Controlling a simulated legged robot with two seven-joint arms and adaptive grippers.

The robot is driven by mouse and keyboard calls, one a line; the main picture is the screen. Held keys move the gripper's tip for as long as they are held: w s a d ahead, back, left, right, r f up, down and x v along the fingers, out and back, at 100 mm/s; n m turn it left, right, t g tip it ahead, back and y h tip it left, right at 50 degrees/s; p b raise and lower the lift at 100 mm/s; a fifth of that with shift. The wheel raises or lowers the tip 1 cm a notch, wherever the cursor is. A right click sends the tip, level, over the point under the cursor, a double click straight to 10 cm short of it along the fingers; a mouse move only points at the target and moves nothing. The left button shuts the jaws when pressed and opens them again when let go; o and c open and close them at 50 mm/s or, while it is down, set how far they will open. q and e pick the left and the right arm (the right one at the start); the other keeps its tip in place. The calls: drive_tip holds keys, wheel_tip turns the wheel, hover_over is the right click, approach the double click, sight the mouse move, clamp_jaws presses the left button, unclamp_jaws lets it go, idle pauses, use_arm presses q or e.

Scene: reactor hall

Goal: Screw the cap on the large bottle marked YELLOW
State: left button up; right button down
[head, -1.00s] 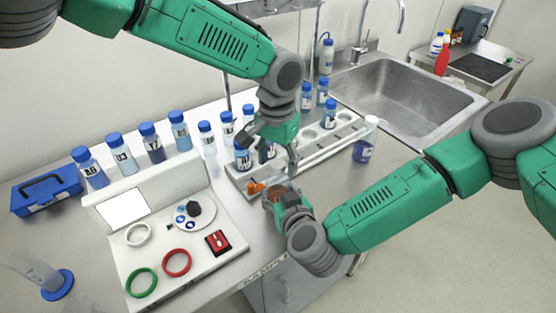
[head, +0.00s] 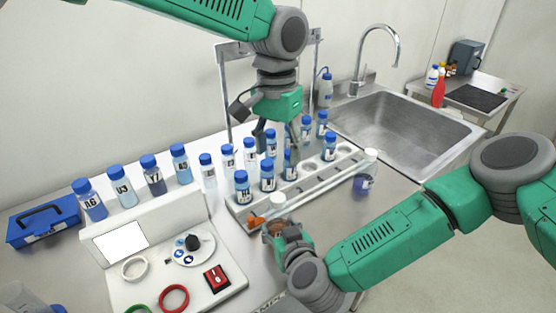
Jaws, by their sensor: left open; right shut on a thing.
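My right gripper (head: 277,230) is low at the front of the bench, shut on a brownish bottle that its fingers mostly hide. A white cap (head: 278,201) shows just above that grip; whether it is screwed tight I cannot tell. No YELLOW marking is readable. My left gripper (head: 279,132) is open, pointing down above the rack of bottles, with nothing seen between its fingers. Another bottle (head: 363,183) with a white top and purple-blue contents stands at the right end of the rack.
A white rack (head: 312,191) holds several blue-capped bottles, close below my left gripper. A small orange object (head: 255,221) lies beside the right gripper. A white panel (head: 180,272) with rings and a red switch is at left. The sink (head: 405,115) is at back right.

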drive_tip(key=c, duration=0.7)
unclamp_jaws()
drive_tip(key=shift+s, duration=0.1)
drive_tip(key=v, duration=1.1)
drive_tip(key=shift+s+d+r, duration=0.1)
drive_tip(key=shift+s+d, duration=0.05)
drive_tip(key=shift+s, duration=0.2)
